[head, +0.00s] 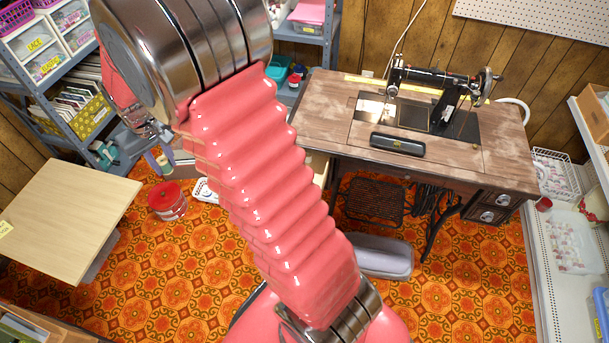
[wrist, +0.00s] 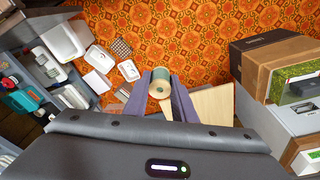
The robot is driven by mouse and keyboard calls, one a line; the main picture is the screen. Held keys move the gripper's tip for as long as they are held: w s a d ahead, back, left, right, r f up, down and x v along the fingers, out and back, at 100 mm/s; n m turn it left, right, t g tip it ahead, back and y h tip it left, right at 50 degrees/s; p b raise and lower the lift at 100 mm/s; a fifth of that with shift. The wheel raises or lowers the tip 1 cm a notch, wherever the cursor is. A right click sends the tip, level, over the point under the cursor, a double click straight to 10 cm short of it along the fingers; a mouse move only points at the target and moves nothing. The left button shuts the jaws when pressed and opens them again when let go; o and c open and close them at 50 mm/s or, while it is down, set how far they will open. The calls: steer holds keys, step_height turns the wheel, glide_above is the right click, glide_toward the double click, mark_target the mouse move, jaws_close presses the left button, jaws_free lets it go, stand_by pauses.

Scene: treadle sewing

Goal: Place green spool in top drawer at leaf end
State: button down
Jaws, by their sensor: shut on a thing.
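My gripper (wrist: 161,92) is shut on the green spool (wrist: 160,77) in the wrist view. The spool has green thread and a pale wooden end, and it sits between the two purple-grey fingers, above the floor. In the head view my gripper (head: 160,160) is partly behind my arm, left of the sewing table (head: 325,115). The table has two stacked drawers (head: 488,206) at its right end, both looking shut. A pale open part (head: 320,166), perhaps a drawer, shows under its left end, mostly hidden by my arm.
A black sewing machine (head: 440,88) and a dark case (head: 398,144) are on the table. A pale low table (head: 70,215) stands left, a red-lidded tin (head: 167,201) on the floor. Shelves line both sides. Boxes (wrist: 275,62) stand right in the wrist view.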

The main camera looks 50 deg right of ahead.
steer(key=s+d+f+m, duration=0.2)
steer(key=s+d, duration=0.4)
steer(key=d, duration=0.6)
steer(key=s+d+f+m, duration=0.3)
steer(key=s+d, duration=0.3)
steer(key=d, duration=0.7)
steer(key=s+d+f+m+h, duration=0.1)
steer(key=s+d+f+m, duration=0.1)
steer(key=s+d, duration=0.5)
steer(key=d+f, duration=0.1)
steer(key=d, duration=0.4)
steer(key=shift+d+f+m+g, duration=0.2)
steer(key=shift+d+m+g, duration=0.1)
steer(key=shift+m, duration=0.1)
step_height(320, 180, down, 14)
steer(key=shift+f, duration=2)
steer(key=shift+f, duration=0.1)
